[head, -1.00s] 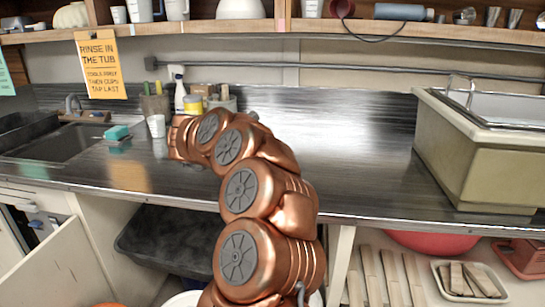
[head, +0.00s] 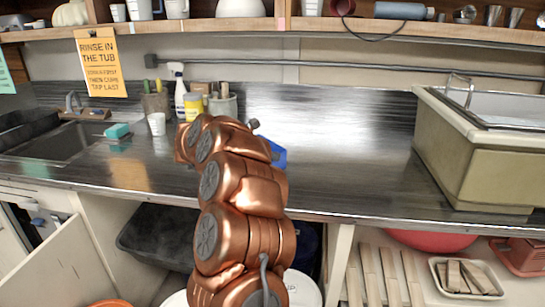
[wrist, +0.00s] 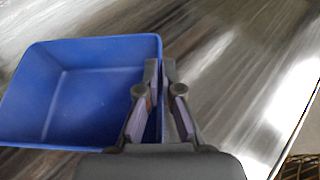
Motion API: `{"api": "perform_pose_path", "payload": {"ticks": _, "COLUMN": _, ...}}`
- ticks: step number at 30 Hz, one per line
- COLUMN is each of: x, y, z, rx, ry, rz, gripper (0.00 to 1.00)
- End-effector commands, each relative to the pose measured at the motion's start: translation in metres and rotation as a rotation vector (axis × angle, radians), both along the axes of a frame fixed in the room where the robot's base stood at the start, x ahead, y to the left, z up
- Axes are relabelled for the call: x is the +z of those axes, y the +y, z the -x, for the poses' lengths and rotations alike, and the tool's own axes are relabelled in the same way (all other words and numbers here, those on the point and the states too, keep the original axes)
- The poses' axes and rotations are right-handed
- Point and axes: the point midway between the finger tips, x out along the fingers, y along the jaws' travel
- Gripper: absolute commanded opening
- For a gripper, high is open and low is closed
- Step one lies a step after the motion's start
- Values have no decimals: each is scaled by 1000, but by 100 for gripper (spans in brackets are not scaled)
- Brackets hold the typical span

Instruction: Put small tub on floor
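The small tub is a blue, open-topped box. In the wrist view the blue tub (wrist: 85,90) fills the left side and looks empty. My gripper (wrist: 160,75) has its two fingers close together on either side of the tub's right wall, gripping it. In the head view only a small blue part of the tub (head: 278,153) shows above the counter, just right of my arm. The arm hides the rest of it and the gripper there. I cannot tell whether the tub's bottom touches the counter. The floor is mostly hidden in the head view.
The metal counter (head: 340,150) is clear in the middle. A large beige basin (head: 470,160) stands at right, and a sink (head: 60,140) at left. A spray bottle (head: 180,95) and containers stand behind my arm. Below are a black bin (head: 155,240), white buckets and wooden slats (head: 385,275).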

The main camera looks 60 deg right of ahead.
Motion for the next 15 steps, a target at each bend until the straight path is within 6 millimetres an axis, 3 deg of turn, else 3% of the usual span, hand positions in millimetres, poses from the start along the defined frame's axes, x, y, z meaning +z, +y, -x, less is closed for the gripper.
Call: {"api": "perform_pose_path", "payload": {"ticks": 15, "x": -7, "y": 0, "z": 1, "rx": -2, "ry": -2, "rz": 2, "gripper": 0}}
